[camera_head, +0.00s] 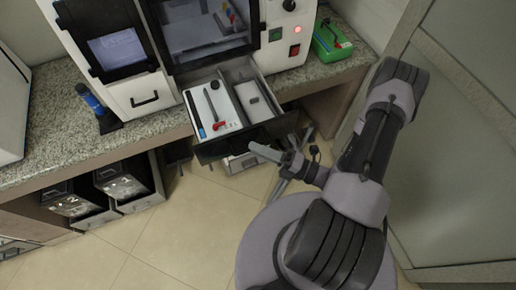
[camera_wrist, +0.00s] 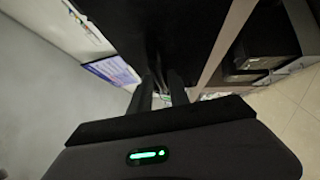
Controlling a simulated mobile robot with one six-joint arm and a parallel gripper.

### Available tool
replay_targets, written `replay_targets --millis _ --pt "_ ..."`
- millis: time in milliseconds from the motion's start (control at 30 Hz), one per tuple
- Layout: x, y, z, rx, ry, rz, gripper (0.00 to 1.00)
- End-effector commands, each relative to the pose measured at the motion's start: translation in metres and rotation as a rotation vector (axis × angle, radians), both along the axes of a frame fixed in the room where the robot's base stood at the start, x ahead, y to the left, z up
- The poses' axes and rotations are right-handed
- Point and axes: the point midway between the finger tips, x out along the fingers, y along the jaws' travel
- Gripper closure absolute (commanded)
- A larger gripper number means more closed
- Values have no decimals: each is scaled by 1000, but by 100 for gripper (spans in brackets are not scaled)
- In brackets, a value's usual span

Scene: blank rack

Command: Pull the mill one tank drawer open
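The mill one tank drawer (camera_head: 262,133), with a dark front panel, stands pulled out below the white mill (camera_head: 165,95) in the head view. Its tray holds a white panel with tools and a grey box. My gripper (camera_head: 279,147) is at the drawer's dark front, near its right half, with its two fingers apart. In the wrist view the fingers (camera_wrist: 161,92) also stand apart, and a large dark surface, seemingly the drawer front, fills the space ahead. The drawer's handle is not clearly seen; contact with the fingers cannot be told.
A second, shut drawer with a black handle (camera_head: 145,99) is left of the open one. A blue bottle (camera_head: 90,98) and a green box (camera_head: 331,42) stand on the granite counter (camera_head: 60,145). Dark bins (camera_head: 122,186) sit below. A grey wall panel (camera_head: 455,150) is close on the right.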

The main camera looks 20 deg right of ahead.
Motion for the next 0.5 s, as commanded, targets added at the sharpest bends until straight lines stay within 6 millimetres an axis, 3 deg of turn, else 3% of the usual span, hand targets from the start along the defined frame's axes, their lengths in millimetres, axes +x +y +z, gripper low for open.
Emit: replay_targets --millis 500 --pt "-1 -1 0 0 0 -1 67"
